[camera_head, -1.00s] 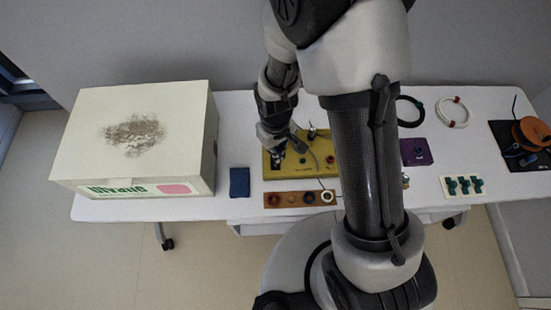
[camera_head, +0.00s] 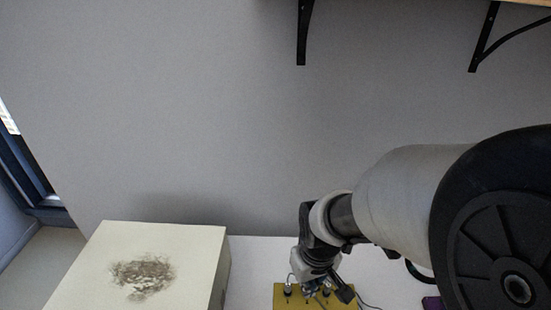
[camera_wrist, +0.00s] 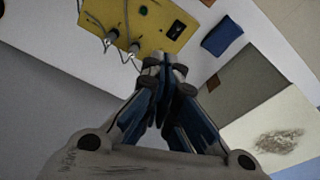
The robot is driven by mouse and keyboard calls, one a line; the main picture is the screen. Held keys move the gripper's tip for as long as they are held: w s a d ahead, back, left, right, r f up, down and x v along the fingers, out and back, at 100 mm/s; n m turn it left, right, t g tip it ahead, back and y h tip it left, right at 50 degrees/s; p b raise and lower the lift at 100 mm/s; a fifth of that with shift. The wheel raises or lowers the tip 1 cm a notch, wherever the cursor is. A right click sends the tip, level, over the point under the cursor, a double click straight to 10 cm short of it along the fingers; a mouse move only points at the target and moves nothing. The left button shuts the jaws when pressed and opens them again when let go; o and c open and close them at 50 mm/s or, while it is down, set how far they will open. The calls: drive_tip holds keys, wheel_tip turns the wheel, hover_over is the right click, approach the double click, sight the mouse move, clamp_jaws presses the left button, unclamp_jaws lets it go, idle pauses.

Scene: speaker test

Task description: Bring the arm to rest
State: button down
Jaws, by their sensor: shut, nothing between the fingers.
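My gripper (camera_head: 322,287) is low in the head view, by the yellow panel (camera_head: 286,304), whose lower part is cut off by the frame edge. In the wrist view my gripper (camera_wrist: 166,62) is shut, its fingertips together with nothing between them. The yellow panel (camera_wrist: 152,38) lies beyond the fingertips there, with metal plugs and cables on it. Whether the fingertips touch it I cannot tell. My arm comes in from the right of the head view.
A large pale box (camera_head: 190,240) with a brown stain stands left on the white table (camera_head: 255,262). A dark blue block (camera_wrist: 222,36) lies between panel and box. Black shelf brackets (camera_head: 303,35) are on the wall above.

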drive_tip(key=s+d+r+m+t, duration=0.1)
drive_tip(key=s+d+r, duration=0.2)
drive_tip(key=s+r, duration=0.3)
drive_tip(key=s+d+r+m+t, duration=0.2)
drive_tip(key=s+d+r, duration=0.2)
drive_tip(key=s+r, duration=0.3)
wheel_tip(320, 180, up, 2)
drive_tip(key=shift+r+m, duration=0.25)
drive_tip(key=shift+m, duration=0.05)
